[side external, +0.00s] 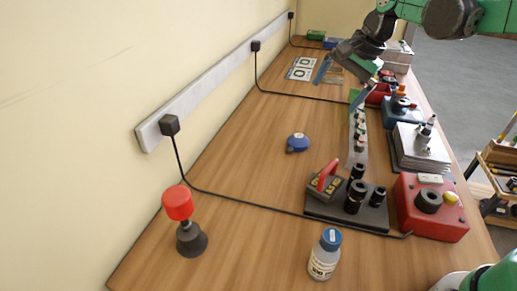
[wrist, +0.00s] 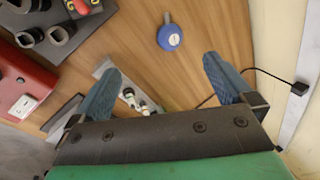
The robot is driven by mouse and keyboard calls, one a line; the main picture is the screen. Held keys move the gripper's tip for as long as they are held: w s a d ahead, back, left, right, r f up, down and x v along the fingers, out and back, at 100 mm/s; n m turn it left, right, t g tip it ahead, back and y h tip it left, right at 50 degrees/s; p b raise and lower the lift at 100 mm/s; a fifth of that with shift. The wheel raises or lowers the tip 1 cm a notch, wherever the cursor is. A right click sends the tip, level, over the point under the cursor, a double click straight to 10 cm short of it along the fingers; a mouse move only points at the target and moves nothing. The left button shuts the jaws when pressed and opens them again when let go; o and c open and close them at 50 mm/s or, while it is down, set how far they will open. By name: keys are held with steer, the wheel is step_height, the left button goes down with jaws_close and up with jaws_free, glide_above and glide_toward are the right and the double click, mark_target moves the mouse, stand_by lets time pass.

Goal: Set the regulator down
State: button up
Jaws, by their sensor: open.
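A blue round piece with a short grey stub, which looks like the regulator (side external: 298,142), lies on bare wooden table left of the strip of small fittings. It also shows in the wrist view (wrist: 170,37), beyond the fingertips and apart from them. My gripper (side external: 341,84) is open with its blue fingers spread wide, above the far part of the table. In the wrist view nothing is held between the fingers (wrist: 162,72). The pale strip with several small fittings (side external: 361,152) runs along the table, partly behind a finger in the wrist view.
A dark base with black cylinders (side external: 355,196) and a red-handled piece stands nearer, beside a red box (side external: 431,208). A red-topped plunger (side external: 178,204) and a blue-capped bottle (side external: 324,255) stand in front. A black cable (side external: 260,207) crosses the table. Table around the blue piece is clear.

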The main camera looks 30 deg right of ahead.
steer(key=s+a+f+n+t, duration=0.1)
steer(key=s+n, duration=0.3)
steer(key=s+a+f+n+t+h, duration=0.1)
steer(key=s+n, duration=0.3)
steer(key=n, duration=0.1)
steer(key=s+a+f+n+t+h, duration=0.1)
steer(key=s+n, duration=0.3)
steer(key=shift+s+f, duration=0.3)
steer(key=shift+f, duration=0.05)
